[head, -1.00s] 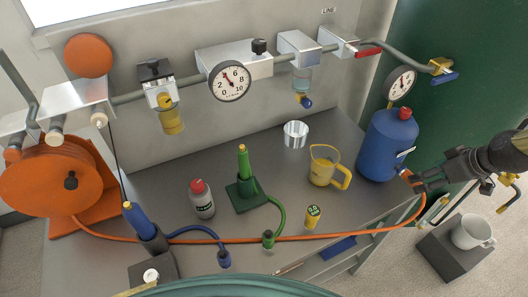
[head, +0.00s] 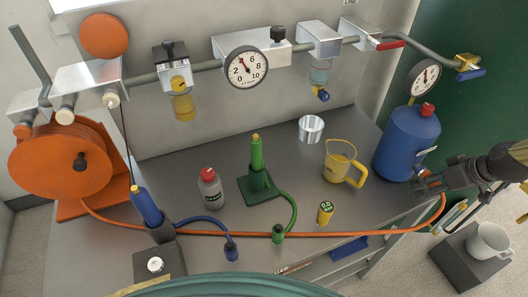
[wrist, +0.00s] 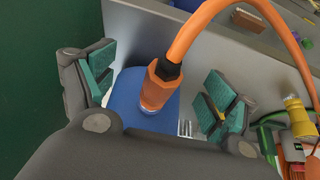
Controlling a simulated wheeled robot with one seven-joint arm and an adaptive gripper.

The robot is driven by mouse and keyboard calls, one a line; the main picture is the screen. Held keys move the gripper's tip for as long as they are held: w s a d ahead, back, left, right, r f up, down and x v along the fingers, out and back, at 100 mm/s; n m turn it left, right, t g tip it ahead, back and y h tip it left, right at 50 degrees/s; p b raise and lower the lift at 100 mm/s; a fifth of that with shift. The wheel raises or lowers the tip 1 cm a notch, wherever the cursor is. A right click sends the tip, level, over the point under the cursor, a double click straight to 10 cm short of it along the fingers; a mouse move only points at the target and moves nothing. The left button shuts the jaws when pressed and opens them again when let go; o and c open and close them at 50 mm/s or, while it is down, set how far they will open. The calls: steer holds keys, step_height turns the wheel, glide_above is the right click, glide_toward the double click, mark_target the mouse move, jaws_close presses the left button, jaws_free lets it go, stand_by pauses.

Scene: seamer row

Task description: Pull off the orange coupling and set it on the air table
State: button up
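The orange coupling (wrist: 160,86) has a black collar and an orange hose, and sits in front of the blue tank (head: 406,145) in the wrist view. My gripper (wrist: 158,90) is open, with teal pads on both sides of the coupling and gaps between. In the head view my gripper (head: 428,182) is beside the tank's lower right side, and orange (head: 432,181) shows between its fingers. Whether the coupling is seated on the tank's port cannot be told. The grey air table (head: 305,180) has bare top in its middle.
The orange hose (head: 350,235) runs along the table's front to the reel (head: 60,165). A yellow jug (head: 340,165), metal cup (head: 311,128), yellow gauge (head: 325,212), green tool (head: 257,155) and grey bottle (head: 210,190) stand on the table. A mug (head: 488,240) is at right.

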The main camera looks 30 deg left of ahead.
jaws_close()
steer(key=shift+s+d, duration=0.4)
steer(key=shift+d, duration=0.15)
stand_by(0.6)
steer(key=shift+s+d+p, duration=0.4)
steer(key=shift+s+d, duration=0.05)
steer(key=shift+d, duration=0.25)
steer(key=shift+s+d+p, duration=0.35)
steer(key=shift+s+d, duration=0.1)
steer(key=shift+d, duration=0.25)
